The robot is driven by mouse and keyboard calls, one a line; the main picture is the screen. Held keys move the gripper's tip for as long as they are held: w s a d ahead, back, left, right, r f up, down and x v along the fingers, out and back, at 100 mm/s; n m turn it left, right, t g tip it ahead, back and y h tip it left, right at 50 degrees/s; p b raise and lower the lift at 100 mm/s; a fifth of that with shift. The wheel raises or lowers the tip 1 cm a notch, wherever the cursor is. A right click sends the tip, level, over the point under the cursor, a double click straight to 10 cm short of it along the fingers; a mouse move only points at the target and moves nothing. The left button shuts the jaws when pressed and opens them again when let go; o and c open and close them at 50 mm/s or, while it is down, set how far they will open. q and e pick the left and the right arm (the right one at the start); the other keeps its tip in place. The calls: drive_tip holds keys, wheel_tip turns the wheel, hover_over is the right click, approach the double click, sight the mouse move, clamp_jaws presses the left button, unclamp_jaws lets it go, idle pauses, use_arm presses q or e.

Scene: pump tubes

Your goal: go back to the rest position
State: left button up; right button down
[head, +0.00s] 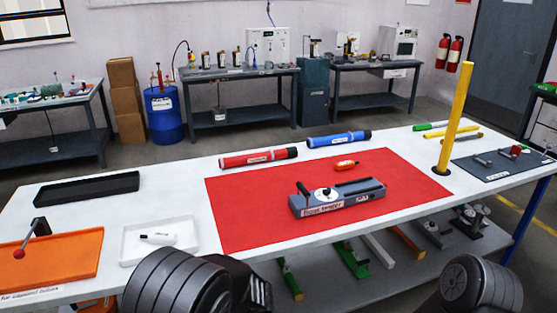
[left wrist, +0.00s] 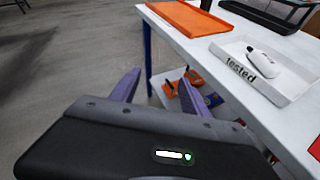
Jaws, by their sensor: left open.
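My left gripper (left wrist: 158,88) shows in the left wrist view with its two purple fingers apart and nothing between them. It hangs beside the table's edge, over the floor and lower shelf, clear of the tabletop. In the head view my left arm is at the bottom left, and its fingers cannot be made out. My right arm shows at the bottom right; its gripper is out of view. A white pump tube (head: 158,239) lies in the white tray (head: 128,257) marked "tested". The grey tester fixture (head: 338,199) stands on the red mat (head: 235,228).
Red (head: 258,158) and blue (head: 339,139) cylinders lie at the back. An orange tray (head: 60,265) with a lever and a black tray (head: 87,189) are at left. A yellow post (head: 457,118) stands at right.

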use_arm(q)
wheel_tip(320, 180, down, 14)
drive_tip(key=w+m+t+h, duration=0.3)
drive_tip(key=m+t+h, duration=0.2)
drive_tip(key=m, duration=1.5)
drive_tip(key=s+d+f+m+g+h, duration=0.1)
drive_tip(key=s+d+f+m+h, duration=0.45)
drive_tip(key=f+m, duration=0.45)
drive_tip(key=s+d+f+m+g+h, duration=0.1)
drive_tip(key=s+d+m+g+h, duration=0.1)
drive_tip(key=s+d+m, duration=0.5)
drive_tip(key=s+d+f+m+g+h, duration=0.1)
drive_tip(key=s+d+m+g+h, duration=0.2)
drive_tip(key=s+m, duration=0.8)
drive_tip(key=s+d+h, duration=0.1)
drive_tip(key=d+h, duration=0.1)
drive_tip(key=d, duration=0.2)
drive_tip(key=shift+f+m, duration=0.2)
drive_tip(key=shift+m, duration=0.2)
